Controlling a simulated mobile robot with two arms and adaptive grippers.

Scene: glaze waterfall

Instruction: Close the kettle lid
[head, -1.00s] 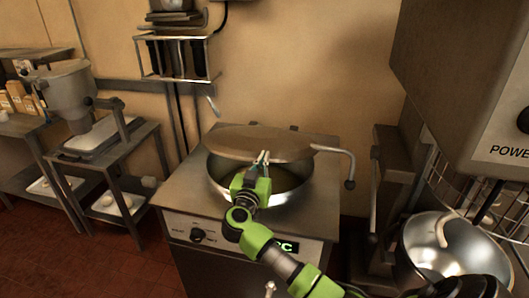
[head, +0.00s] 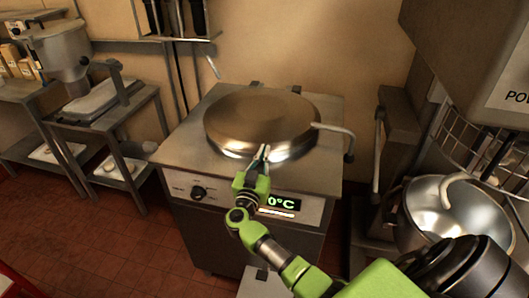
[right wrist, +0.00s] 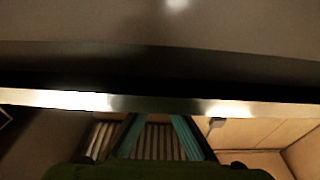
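The kettle lid (head: 262,114) is a round, brownish metal disc. In the head view it lies flat over the kettle (head: 240,150), covering its opening, with its bent handle (head: 335,131) out to the right. My right gripper (head: 264,153) is at the lid's front edge, its fingers pointing up at the rim. In the right wrist view the lid's rim (right wrist: 160,103) crosses the picture and the two teal fingers (right wrist: 156,122) stand apart with nothing seen between them; their tips are hidden at the rim. My left gripper is out of view.
The kettle's front panel has a knob (head: 199,192) and a lit temperature display (head: 281,203). A steel mixer bowl (head: 450,215) stands to the right. A side table (head: 105,115) with a machine is at left. The red tiled floor (head: 110,240) is open at front left.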

